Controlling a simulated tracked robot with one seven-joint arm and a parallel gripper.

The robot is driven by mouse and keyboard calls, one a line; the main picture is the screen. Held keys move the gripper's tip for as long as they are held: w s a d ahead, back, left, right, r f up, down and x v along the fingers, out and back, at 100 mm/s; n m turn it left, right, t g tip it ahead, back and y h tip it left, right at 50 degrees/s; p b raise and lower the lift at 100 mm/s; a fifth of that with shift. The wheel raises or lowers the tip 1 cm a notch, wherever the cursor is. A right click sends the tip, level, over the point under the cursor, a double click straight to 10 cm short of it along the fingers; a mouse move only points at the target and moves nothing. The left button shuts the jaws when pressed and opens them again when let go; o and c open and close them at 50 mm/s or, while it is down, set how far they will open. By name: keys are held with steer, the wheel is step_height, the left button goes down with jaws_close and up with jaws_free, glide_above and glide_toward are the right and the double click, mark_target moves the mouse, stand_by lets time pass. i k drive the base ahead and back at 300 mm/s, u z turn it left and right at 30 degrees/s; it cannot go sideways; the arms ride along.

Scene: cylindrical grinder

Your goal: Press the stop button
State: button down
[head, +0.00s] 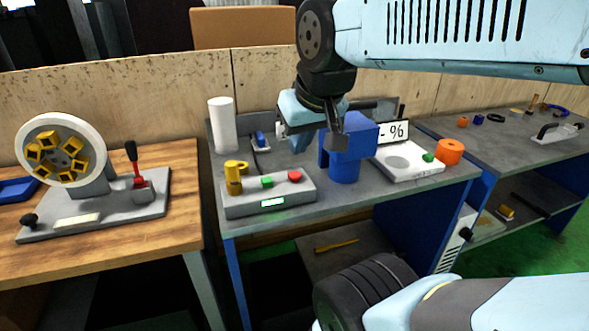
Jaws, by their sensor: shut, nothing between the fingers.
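A grey control box (270,199) sits at the front left of the middle grey table. A red button (294,176) is on its top at the right, and a green button (267,182) is left of it. A yellow part (233,178) stands at the box's left end. A small lit green display is on the front face. My gripper (336,143) is shut and empty, above and to the right of the red button and apart from it. It overlaps the blue machine body (347,160) in the picture; how far apart they are I cannot tell.
The blue machine body stands just right of the control box. A white cylinder (222,124) stands behind the box. A wooden bench (120,240) is at left.

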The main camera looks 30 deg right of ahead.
mark_target(294, 175)
steer(key=u, duration=0.95)
steer(key=i, duration=0.1)
steer(key=z, duration=2.85)
steer(key=k, duration=0.85)
steer(key=u, duration=2.6)
steer(key=k, duration=0.1)
steer(key=z, duration=1)
steer(key=i, duration=0.5)
steer(key=z, duration=0.05)
